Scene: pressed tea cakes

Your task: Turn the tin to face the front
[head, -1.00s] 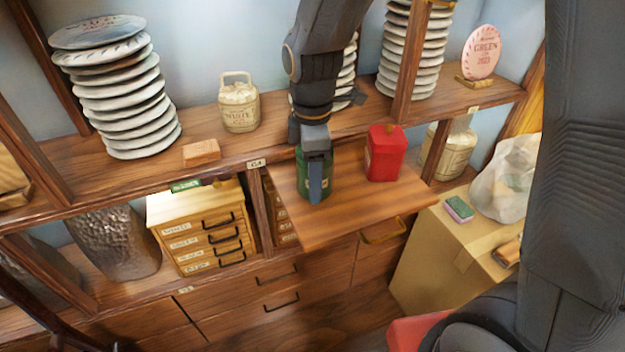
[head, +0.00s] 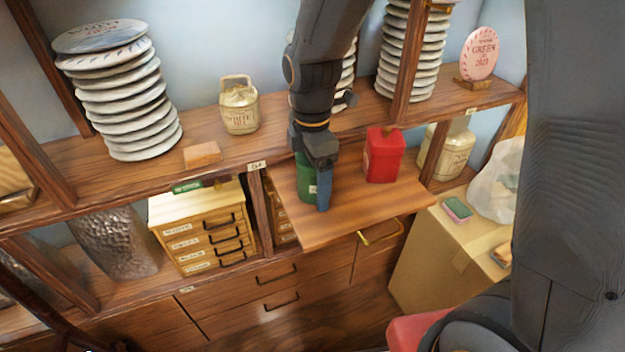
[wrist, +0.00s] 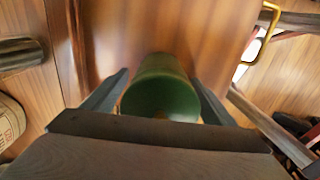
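The green tin (head: 304,182) stands upright on the wooden pull-out board, and a small pale patch shows low on its side. My gripper (head: 315,186) reaches down over it from above, one finger along its front right side and the other hidden in the head view. The tin's front face is mostly covered by my finger. A red tin (head: 383,158) stands apart to the right on the same board.
The pull-out board (head: 345,215) is clear in front of the tins. Behind it is a shelf with stacked pressed cakes (head: 125,95) and a cream jar (head: 239,108). A small drawer chest (head: 205,230) is at the left, a cardboard box (head: 440,265) at the right.

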